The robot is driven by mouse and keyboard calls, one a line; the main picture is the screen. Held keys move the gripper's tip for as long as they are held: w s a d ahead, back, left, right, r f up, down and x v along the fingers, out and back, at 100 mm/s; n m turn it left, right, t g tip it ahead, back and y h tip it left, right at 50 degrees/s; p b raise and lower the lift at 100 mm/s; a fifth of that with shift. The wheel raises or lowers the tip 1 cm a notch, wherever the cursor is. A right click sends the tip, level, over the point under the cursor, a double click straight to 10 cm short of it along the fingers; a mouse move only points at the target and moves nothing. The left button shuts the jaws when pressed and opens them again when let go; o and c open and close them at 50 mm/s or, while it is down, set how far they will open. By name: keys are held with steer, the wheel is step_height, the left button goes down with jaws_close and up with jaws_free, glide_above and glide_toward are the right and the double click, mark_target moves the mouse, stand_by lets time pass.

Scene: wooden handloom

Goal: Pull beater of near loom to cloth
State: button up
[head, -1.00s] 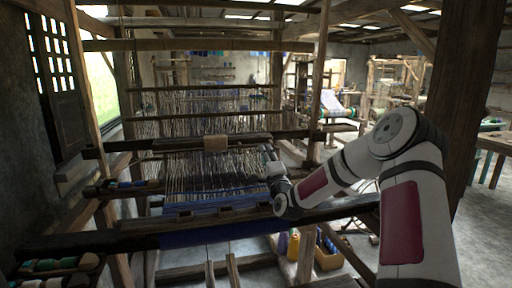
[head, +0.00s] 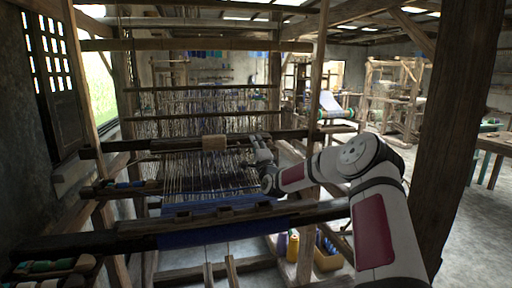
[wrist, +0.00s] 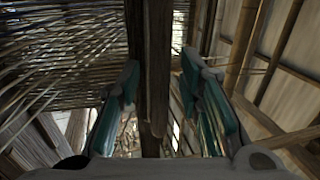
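The beater (head: 180,145) of the near loom is a dark horizontal bar with a tan wrapped grip (head: 214,142) at its middle. It stands across the warp threads, apart from the blue cloth (head: 225,233) on the front beam. My gripper (head: 260,142) is at the beater, right of the tan grip. In the wrist view a dark wooden bar (wrist: 155,75), seemingly the beater, runs between the two green-padded fingertips of my gripper (wrist: 158,92). Gaps show on both sides of the bar, so the fingers are open around it. The head view shows the fingertips only small.
The front beam (head: 110,243) crosses below my arm. Thick wooden posts stand at the right (head: 462,130) and left. Shuttles and spools (head: 45,266) lie at the lower left. A box of yarn cones (head: 327,257) stands on the floor below the beam.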

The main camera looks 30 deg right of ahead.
jaws_close()
